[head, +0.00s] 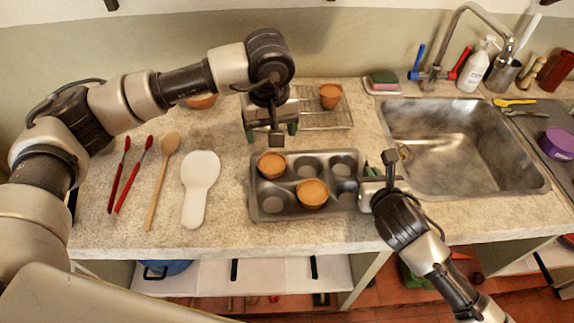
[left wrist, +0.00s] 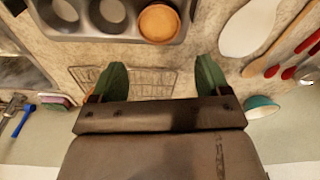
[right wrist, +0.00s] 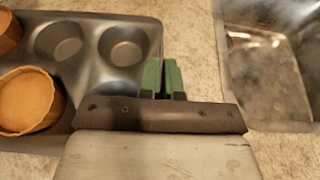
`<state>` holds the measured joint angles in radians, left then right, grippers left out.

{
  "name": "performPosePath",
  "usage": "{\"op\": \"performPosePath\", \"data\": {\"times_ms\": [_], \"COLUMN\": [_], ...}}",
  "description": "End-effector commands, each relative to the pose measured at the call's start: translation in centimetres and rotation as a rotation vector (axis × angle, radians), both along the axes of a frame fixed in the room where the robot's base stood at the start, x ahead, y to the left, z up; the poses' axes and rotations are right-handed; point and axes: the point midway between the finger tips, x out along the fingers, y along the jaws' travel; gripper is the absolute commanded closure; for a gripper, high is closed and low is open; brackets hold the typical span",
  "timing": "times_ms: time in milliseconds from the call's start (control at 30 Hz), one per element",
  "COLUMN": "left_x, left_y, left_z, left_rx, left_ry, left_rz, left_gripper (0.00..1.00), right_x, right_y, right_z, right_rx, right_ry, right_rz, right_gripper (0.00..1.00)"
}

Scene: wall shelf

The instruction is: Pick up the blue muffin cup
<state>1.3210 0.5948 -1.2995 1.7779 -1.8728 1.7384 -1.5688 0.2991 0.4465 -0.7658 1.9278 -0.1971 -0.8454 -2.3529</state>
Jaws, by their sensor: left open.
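A teal-blue muffin cup (left wrist: 262,107) shows at the right of the left wrist view, outside the fingers. In the head view an orange-brown muffin top (head: 202,101) shows just below my left arm, which hides most of it; its cup colour is hard to tell there. My left gripper (head: 275,128) is open and empty, pointing down above the counter behind the muffin tin; both green fingers also show apart in the left wrist view (left wrist: 160,80). My right gripper (head: 372,170) has its fingers close together at the tin's right edge, also in the right wrist view (right wrist: 162,78).
The muffin tin (head: 327,164) holds two orange muffins (head: 272,165). Another muffin (head: 330,96) stands on a wire rack (head: 320,120). A white spoon rest (head: 200,185), wooden spoon (head: 161,180) and red-handled utensils (head: 125,180) lie left. The sink (head: 455,150) is right.

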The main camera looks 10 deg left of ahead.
Motion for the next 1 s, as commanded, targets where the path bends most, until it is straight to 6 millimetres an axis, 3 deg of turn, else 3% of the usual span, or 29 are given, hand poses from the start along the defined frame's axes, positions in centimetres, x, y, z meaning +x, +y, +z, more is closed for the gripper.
{"op": "performPosePath", "data": {"times_ms": [233, 533, 800, 1000], "left_x": [0.5, 0.7, 1.2, 1.2], "left_y": [0.2, 0.3, 0.4, 0.4], "left_z": [-4.4, -6.4, -10.2, -10.6], "left_rx": [0.000, 0.000, -0.001, 0.000], "left_ry": [0.004, 0.003, 0.004, 0.001], "left_rz": [0.001, -0.001, 0.000, -0.001], "left_gripper": [0.23, 0.23, 0.23, 0.23], "right_x": [0.0, 0.0, 0.0, 0.0], "right_y": [0.0, 0.0, 0.0, 0.0], "right_z": [0.1, 0.0, 0.0, 0.0], "right_rx": [0.000, 0.000, 0.000, 0.000], "right_ry": [-0.001, -0.001, -0.001, -0.001], "right_rz": [0.000, 0.000, 0.000, 0.000], "right_gripper": [1.00, 1.00, 1.00, 1.00]}}
